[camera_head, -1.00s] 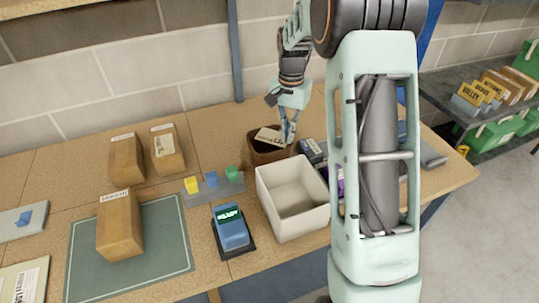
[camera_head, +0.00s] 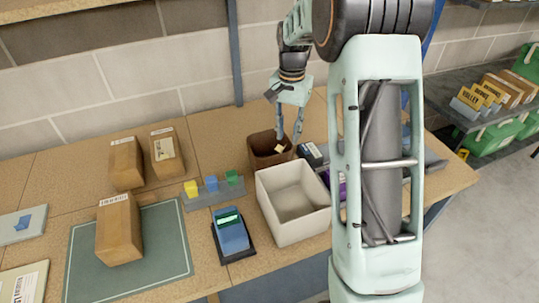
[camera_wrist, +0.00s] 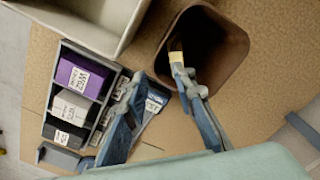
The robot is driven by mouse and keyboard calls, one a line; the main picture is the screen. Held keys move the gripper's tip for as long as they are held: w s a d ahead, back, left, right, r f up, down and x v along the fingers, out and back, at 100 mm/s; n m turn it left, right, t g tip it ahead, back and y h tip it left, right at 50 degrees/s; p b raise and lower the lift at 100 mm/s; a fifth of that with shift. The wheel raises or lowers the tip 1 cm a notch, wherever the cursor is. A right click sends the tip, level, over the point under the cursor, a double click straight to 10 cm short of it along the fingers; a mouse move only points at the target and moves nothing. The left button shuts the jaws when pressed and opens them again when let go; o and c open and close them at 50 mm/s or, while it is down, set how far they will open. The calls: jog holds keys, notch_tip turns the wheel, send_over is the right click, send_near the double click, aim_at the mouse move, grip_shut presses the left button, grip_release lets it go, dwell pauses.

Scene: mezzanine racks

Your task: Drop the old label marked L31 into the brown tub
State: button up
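The brown tub (camera_head: 262,158) stands at the back of the bench, and its dark opening fills the upper middle of the wrist view (camera_wrist: 228,40). A small cream piece, apparently the old label (camera_head: 279,149), shows inside the tub's mouth. In the wrist view a cream bit (camera_wrist: 176,57) shows by one fingertip at the tub's edge; its marking cannot be read. My gripper (camera_head: 289,140) is over the tub's right side with its fingers spread. Its fingers also show apart in the wrist view (camera_wrist: 157,76), with nothing clearly between them.
A white bin (camera_head: 288,232) stands in front of the tub. A blue device (camera_head: 231,232), coloured blocks (camera_head: 211,184) and cardboard boxes (camera_head: 119,228) stand to the left.

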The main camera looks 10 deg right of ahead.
notch_tip(320, 180, up, 10)
jog(key=shift+f, duration=0.15)
dwell(0.4)
